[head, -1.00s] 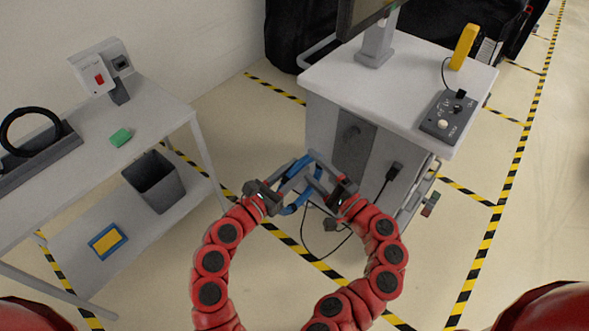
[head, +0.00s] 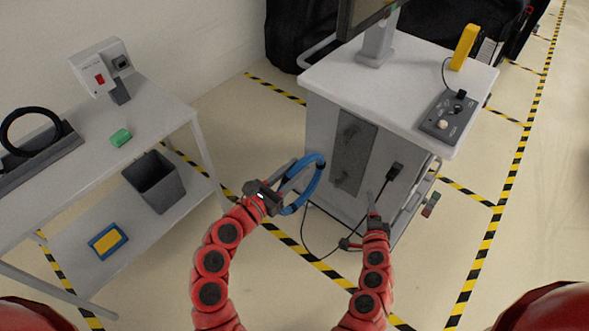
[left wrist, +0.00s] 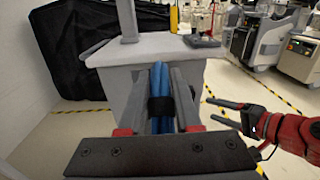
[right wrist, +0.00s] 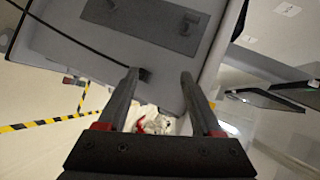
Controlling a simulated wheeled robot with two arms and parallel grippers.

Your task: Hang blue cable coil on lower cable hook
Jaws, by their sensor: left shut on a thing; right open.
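The blue cable coil (head: 319,174) is a ring held upright in my left gripper (head: 296,178), in front of the white cart (head: 320,120). In the left wrist view the coil (left wrist: 164,80) is edge-on between the fingers, with a black band. A grey panel (head: 352,150) on the cart's side carries two hooks, the upper cable hook (head: 350,130) and the lower cable hook (head: 343,178). The coil is left of the lower hook, apart from it in the picture. My right gripper (left wrist: 212,110) is open and empty, right of the coil; its wrist view shows the panel (right wrist: 150,20).
A black cable (head: 385,190) hangs from a plug on the cart, near my right gripper. A grey table (head: 160,110) with a bin (head: 154,182) on its shelf stands left. A control box (head: 447,118) lies on the cart top. Striped floor is free between table and cart.

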